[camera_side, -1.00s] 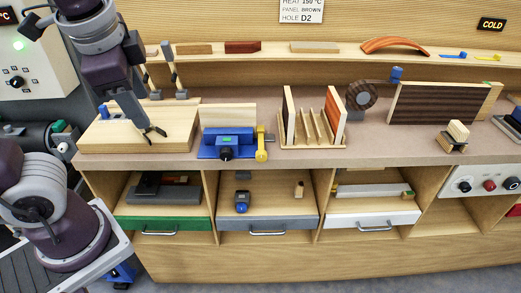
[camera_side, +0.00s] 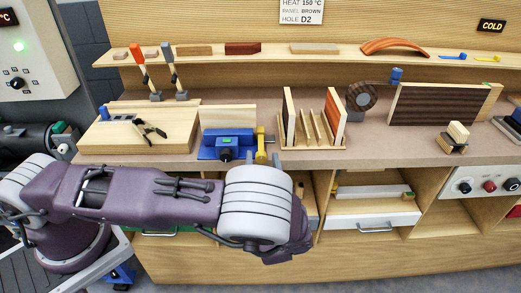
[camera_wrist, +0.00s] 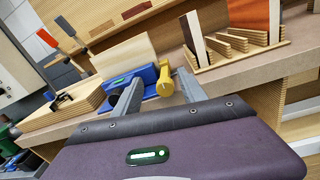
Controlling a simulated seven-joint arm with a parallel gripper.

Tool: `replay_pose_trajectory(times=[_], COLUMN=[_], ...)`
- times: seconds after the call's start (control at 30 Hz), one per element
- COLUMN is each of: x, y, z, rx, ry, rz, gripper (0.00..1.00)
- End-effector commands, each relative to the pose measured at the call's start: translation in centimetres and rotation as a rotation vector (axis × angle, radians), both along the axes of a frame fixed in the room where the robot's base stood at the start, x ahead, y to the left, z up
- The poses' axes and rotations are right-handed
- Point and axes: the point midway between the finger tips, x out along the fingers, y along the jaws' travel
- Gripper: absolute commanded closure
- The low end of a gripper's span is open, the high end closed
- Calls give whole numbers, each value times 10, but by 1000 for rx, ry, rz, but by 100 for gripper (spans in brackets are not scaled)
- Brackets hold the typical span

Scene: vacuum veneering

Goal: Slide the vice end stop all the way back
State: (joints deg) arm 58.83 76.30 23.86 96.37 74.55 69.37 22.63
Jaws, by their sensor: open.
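The blue vice (camera_side: 225,146) sits at the front of the bench with a pale wooden board (camera_side: 229,116) upright in it. The yellow end stop (camera_side: 261,146) stands at the vice's right end. The vice (camera_wrist: 128,82) and the yellow stop (camera_wrist: 164,80) also show in the wrist view. My gripper (camera_wrist: 160,76) is open and empty, its two grey fingers spread and pointing toward the vice. In the wrist view the yellow stop appears between the fingertips, beyond them; I cannot tell the exact gap. In the side view my wrist hides most of the gripper.
A wooden rack (camera_side: 313,140) with upright panels stands close to the right of the stop. A wooden block (camera_side: 130,136) with a black clamp (camera_side: 152,130) lies left of the vice. Two upright clamps (camera_side: 140,60) stand behind it. Shelves and drawers lie below the bench edge.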

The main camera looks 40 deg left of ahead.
Motion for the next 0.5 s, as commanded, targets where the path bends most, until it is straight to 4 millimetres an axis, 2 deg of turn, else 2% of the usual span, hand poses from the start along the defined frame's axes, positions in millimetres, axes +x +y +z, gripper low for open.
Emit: replay_pose_trajectory(times=[0.03, 0.1, 0.5], x=[0, 1, 44], y=[0, 2, 49], z=[-13, -23, -23], rx=[2, 1, 0], ry=[1, -1, -1], rz=[1, 2, 2], gripper=[51, 51, 51])
